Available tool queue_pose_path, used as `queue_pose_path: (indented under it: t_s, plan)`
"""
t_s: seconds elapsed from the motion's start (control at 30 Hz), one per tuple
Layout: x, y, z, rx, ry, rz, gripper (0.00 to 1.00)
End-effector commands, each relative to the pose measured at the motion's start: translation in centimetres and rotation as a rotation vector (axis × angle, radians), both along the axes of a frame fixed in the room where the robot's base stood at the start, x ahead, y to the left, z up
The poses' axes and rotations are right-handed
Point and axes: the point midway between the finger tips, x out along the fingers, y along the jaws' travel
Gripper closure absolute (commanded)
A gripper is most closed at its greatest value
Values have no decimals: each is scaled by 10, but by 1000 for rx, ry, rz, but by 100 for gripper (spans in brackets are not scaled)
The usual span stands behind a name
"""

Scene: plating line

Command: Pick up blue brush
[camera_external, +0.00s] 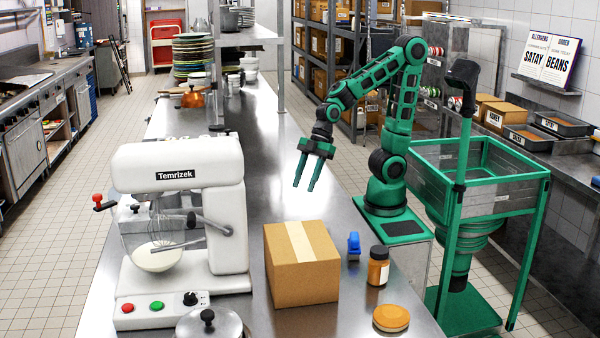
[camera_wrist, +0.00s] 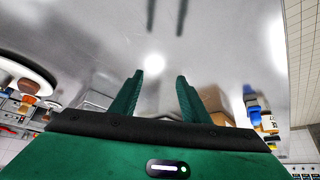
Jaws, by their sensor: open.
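The blue brush (camera_external: 354,243) stands on the steel counter between a cardboard box and a jar in the external view. It is small there, and its shape is hard to make out. A blue thing that looks like the brush (camera_wrist: 251,98) shows at the right of the wrist view, beside the jar. My gripper (camera_external: 303,188) is open and empty, pointing down above the counter, behind and to the left of the brush. Its two green fingers (camera_wrist: 160,76) are spread apart in the wrist view with nothing between them.
The cardboard box (camera_external: 302,265) stands just left of the brush. The orange-brown jar (camera_external: 378,267) stands close on its right, and a round orange-topped item (camera_external: 391,318) lies in front. A white mixer (camera_external: 180,215) fills the counter's left. The counter (camera_external: 270,165) behind the box is clear.

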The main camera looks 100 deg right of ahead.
Motion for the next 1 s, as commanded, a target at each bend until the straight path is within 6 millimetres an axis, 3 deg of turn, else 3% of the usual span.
queue_pose_path:
  t_s: [0.03,0.1,0.2,0.3,0.47,0.5,0.7,0.87,1.0]
  plan:
    - [-1,44,-3,45,-40,115,58]
    - [-7,102,-1,122,-110,254,58]
    - [-25,172,9,240,-192,410,58]
    - [-48,226,21,353,-256,517,58]
    - [-89,290,42,524,-326,627,58]
    - [-93,297,41,548,-333,635,58]
    - [-89,293,6,538,-333,627,58]
    - [-88,294,-4,536,-338,626,58]
    - [-85,307,-10,536,-339,629,58]
